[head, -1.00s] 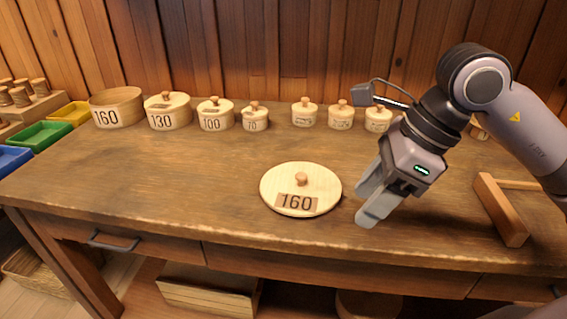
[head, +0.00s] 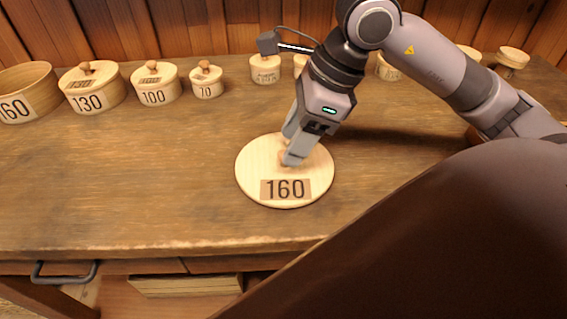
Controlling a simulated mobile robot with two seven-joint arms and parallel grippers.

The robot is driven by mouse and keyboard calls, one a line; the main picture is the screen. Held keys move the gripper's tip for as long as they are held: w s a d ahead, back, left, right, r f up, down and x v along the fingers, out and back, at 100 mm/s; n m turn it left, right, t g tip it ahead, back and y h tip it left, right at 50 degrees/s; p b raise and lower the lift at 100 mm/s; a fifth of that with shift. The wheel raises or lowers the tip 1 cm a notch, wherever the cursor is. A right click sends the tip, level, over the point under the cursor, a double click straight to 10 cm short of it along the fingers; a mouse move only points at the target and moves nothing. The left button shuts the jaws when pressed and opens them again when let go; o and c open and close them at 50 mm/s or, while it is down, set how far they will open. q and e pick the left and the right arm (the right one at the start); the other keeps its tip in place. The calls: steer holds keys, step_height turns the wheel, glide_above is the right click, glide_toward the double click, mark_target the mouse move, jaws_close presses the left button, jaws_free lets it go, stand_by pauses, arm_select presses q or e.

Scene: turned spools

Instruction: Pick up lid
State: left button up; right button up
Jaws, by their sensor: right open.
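The round pale wooden lid (head: 252,172), marked 160, lies flat on the table in the middle of the head view. Its small knob is mostly hidden by my right gripper (head: 290,150). The right gripper points down over the lid with its fingers apart, around or right beside the knob; I cannot tell if they touch it. The open round box marked 160 (head: 38,92) stands at the far left without a lid. My left gripper is not in view.
Lidded boxes marked 130 (head: 100,96), 100 (head: 154,97) and 70 (head: 208,88) stand in a row along the back left. More small lidded boxes (head: 265,72) stand behind my right arm. The table's left and front left are clear.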

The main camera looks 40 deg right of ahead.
mark_target(261, 173)
steer(key=shift+x, duration=1.25)
jaws_close()
steer(key=shift+r, duration=0.15)
